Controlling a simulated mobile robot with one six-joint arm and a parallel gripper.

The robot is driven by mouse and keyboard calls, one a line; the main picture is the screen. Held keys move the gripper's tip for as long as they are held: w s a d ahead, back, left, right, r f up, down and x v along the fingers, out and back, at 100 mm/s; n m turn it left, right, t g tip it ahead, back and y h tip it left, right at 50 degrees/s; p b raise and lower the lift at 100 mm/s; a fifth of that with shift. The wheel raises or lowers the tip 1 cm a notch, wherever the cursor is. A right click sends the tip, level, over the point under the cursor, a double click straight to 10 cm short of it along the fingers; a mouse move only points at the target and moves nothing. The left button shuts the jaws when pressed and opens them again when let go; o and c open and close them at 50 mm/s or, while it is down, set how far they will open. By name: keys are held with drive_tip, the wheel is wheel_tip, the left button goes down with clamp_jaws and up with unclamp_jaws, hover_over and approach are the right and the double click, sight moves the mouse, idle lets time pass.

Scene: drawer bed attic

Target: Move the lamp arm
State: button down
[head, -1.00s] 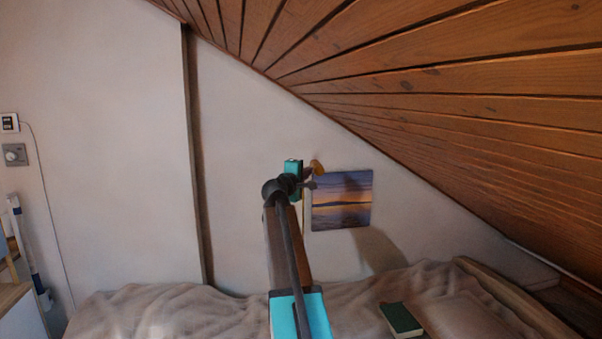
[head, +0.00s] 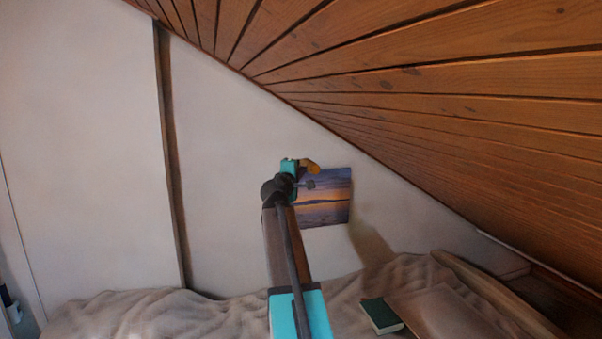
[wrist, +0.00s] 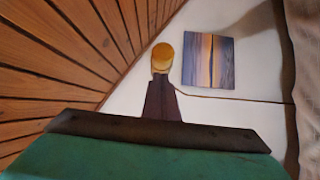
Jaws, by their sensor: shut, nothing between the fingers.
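A small yellow-orange lamp head (head: 309,165) shows just beside my gripper (head: 309,184) in the head view, partly hidden by my wrist. In the wrist view the lamp head (wrist: 162,55) is right at the tips of my closed gripper (wrist: 161,83). I cannot tell whether they touch. A thin dark line (wrist: 235,99), a rod or cord, runs from behind the fingers to the right in the wrist view. I cannot tell whether it is the lamp arm. My gripper is shut and empty.
A sunset picture (head: 330,202) hangs on the white wall behind my gripper. The sloped wooden ceiling (head: 430,90) comes down on the right. Below is a bed with a rumpled beige blanket (head: 130,310) and a green book (head: 381,315).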

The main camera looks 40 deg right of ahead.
drive_tip(key=s+b+v, duration=0.1)
drive_tip(key=b+v, duration=0.2)
drive_tip(key=v, duration=0.8)
drive_tip(key=shift+s+d, duration=0.15)
drive_tip(key=shift+s, duration=0.05)
idle(0.9)
